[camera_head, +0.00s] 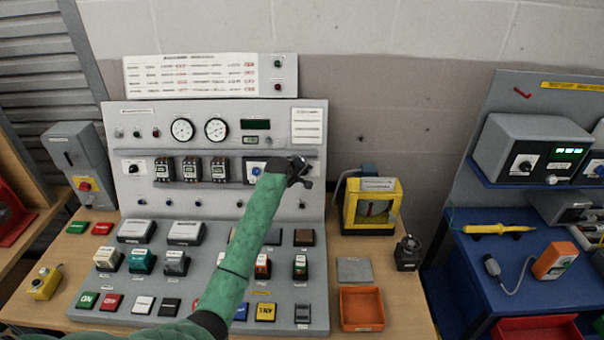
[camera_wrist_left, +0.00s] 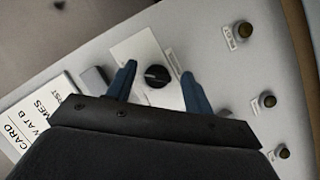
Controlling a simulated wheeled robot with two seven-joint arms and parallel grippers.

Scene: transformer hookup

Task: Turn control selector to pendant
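A black rotary selector knob (camera_wrist_left: 157,76) on a white plate (camera_wrist_left: 140,48) shows in the left wrist view. My left gripper (camera_wrist_left: 158,71) is open, with one blue finger on each side of the knob; I cannot tell whether they touch it. In the head view my left gripper (camera_head: 298,176) is at the right part of the upright grey panel (camera_head: 230,200), and it hides most of the knob's plate there. The knob's label is not readable. My right gripper is not in view.
A blue knob (camera_head: 256,171) sits just left of my gripper, and a black knob (camera_head: 135,167) is at the panel's left. Breakers (camera_head: 190,169) stand between them. Switches and buttons cover the sloping desk below. A yellow box (camera_head: 372,205) stands to the right.

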